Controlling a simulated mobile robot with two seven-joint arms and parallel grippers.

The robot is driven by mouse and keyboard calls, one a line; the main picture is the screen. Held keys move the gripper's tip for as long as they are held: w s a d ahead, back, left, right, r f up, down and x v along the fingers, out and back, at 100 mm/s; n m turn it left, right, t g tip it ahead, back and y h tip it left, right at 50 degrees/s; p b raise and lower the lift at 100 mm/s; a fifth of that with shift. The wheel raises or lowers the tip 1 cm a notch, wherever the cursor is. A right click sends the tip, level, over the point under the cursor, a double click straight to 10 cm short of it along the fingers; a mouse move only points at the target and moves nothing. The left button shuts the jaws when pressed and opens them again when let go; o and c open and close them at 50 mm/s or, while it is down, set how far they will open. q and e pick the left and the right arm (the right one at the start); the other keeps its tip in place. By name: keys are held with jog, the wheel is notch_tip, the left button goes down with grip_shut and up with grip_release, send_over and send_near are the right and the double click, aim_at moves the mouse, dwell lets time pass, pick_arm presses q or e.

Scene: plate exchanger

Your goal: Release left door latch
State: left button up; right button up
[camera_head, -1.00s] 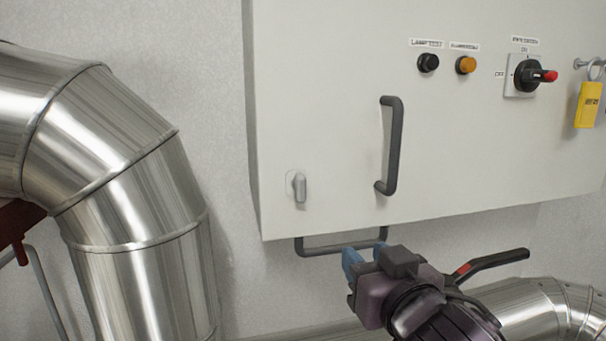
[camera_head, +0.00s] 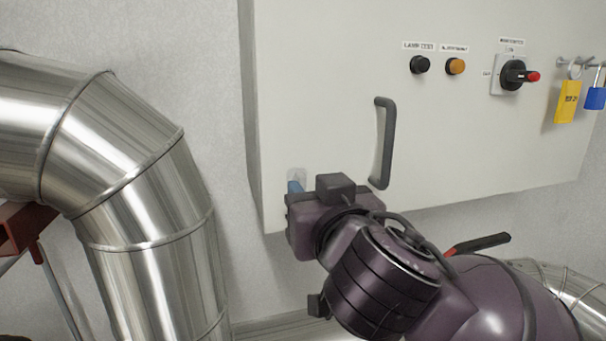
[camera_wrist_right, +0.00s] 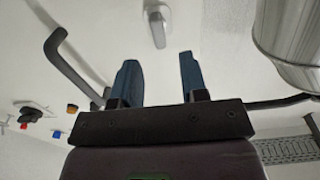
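The door latch is a small grey turn handle on a pale plate at the lower left of the white cabinet door (camera_head: 310,110). In the head view my right gripper hides most of it, and only the top of its plate (camera_head: 296,173) shows. In the right wrist view the latch (camera_wrist_right: 157,28) is whole, just beyond and between the fingertips. My right gripper (camera_wrist_right: 158,58) has its two blue fingers spread apart, with nothing between them. In the head view a blue fingertip (camera_head: 295,187) of it shows just below the plate. My left gripper is not in view.
A dark door handle (camera_head: 384,143) stands out right of the latch. Higher up are a black button (camera_head: 420,64), an orange button (camera_head: 455,66), a rotary switch (camera_head: 513,75) and padlocks (camera_head: 567,101). A large metal pipe (camera_head: 130,180) runs along the left.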

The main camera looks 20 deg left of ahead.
aim_at(303, 181)
jog(key=shift+p+x, duration=0.55)
jog(key=shift+x, duration=2.1)
grip_shut()
